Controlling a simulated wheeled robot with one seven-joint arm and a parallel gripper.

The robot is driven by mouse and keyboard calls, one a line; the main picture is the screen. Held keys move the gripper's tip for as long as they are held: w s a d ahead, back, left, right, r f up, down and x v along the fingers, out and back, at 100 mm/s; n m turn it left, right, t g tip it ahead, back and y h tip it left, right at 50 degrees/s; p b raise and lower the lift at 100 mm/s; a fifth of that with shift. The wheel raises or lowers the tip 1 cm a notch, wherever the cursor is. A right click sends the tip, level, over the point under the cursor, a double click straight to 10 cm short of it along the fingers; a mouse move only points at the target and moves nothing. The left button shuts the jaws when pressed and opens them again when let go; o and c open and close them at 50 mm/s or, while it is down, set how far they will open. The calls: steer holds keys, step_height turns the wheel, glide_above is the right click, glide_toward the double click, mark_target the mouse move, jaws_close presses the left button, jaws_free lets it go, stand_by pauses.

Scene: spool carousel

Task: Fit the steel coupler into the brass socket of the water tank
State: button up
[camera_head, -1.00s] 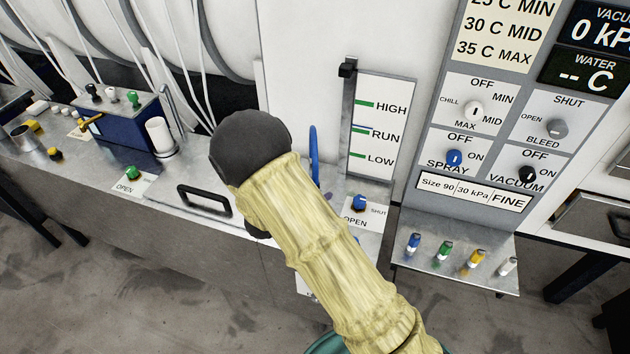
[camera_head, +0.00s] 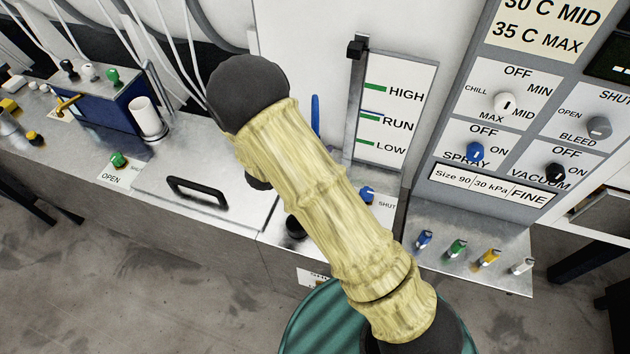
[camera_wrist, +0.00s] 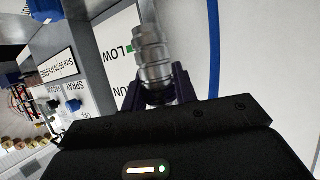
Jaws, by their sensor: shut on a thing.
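The steel coupler (camera_wrist: 153,52) is a ribbed, shiny metal cylinder. In the wrist view it stands out from between the dark fingers of my gripper (camera_wrist: 159,82), which is shut on it. In the head view my arm in its yellow sleeve hides the gripper and the coupler. A blue hose (camera_head: 316,116) rises behind my arm; a blue hose also shows right of the coupler in the wrist view (camera_wrist: 213,45). I cannot clearly pick out the brass socket or tell which body is the water tank; my arm covers part of the bench.
A level plate (camera_head: 395,120) marked HIGH, RUN, LOW stands behind my arm. A control panel (camera_head: 508,140) is at right, above a shelf with several coloured fittings. The steel bench (camera_head: 215,155) carries a black handle (camera_head: 197,191), a white cup (camera_head: 147,117) and a blue box (camera_head: 105,107).

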steer(key=shift+s+f, duration=0.1)
step_height(320, 180, down, 6)
steer(key=shift+a+r+p, duration=0.1)
steer(key=shift+r+p, duration=0.1)
steer(key=shift+p, duration=0.4)
